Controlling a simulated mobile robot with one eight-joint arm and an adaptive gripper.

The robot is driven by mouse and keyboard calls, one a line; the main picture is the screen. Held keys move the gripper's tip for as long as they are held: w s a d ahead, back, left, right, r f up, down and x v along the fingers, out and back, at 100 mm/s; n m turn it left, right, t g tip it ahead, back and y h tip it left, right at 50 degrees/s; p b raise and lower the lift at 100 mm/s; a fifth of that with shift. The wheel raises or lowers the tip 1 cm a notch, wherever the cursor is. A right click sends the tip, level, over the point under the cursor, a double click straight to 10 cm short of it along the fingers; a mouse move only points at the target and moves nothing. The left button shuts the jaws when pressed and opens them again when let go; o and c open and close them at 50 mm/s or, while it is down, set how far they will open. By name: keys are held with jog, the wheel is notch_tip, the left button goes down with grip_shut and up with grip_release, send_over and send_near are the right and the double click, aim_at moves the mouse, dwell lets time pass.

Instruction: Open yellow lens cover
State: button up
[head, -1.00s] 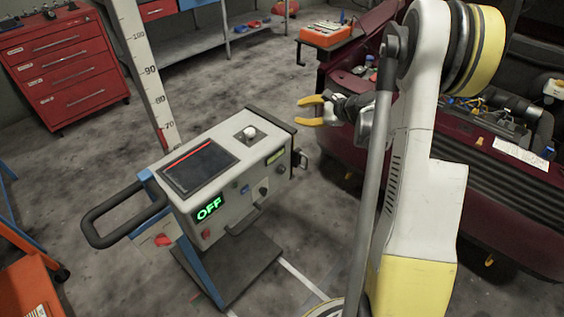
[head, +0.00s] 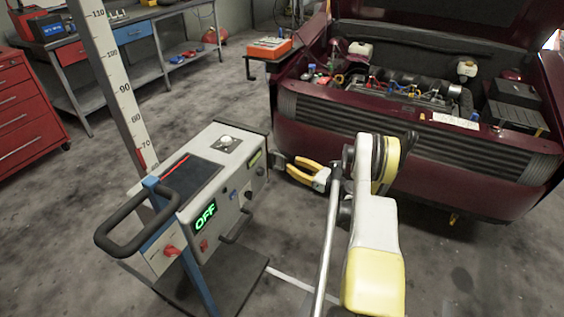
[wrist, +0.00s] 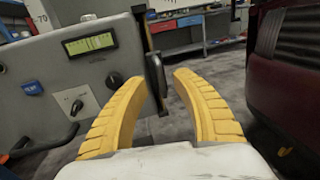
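A grey tester box (head: 228,165) with a green "OFF" display stands on a cart in the head view. A black plate with a dark handle (head: 275,160) is at its right end. In the wrist view the handle (wrist: 156,76) shows edge-on beyond the gap between my fingertips; I cannot tell if they touch it. My gripper (head: 292,165) has yellow fingers, spread apart with nothing held. It also shows in the wrist view (wrist: 160,75), beside the box's right end. No yellow lens cover is clearly visible; the box's front face is turned away.
A dark red car (head: 420,150) with its hood up stands close on the right of my gripper. A measuring post (head: 120,85) rises behind the box. A workbench (head: 95,45) and red drawers (head: 25,110) are at the back left. Grey floor lies between.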

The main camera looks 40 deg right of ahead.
aim_at(283, 168)
jog(key=w, duration=0.3)
jog(key=w+a+b, duration=0.1)
jog(key=w, duration=0.1)
jog(key=shift+w+a, duration=0.15)
jog(key=shift+w, duration=0.25)
grip_shut()
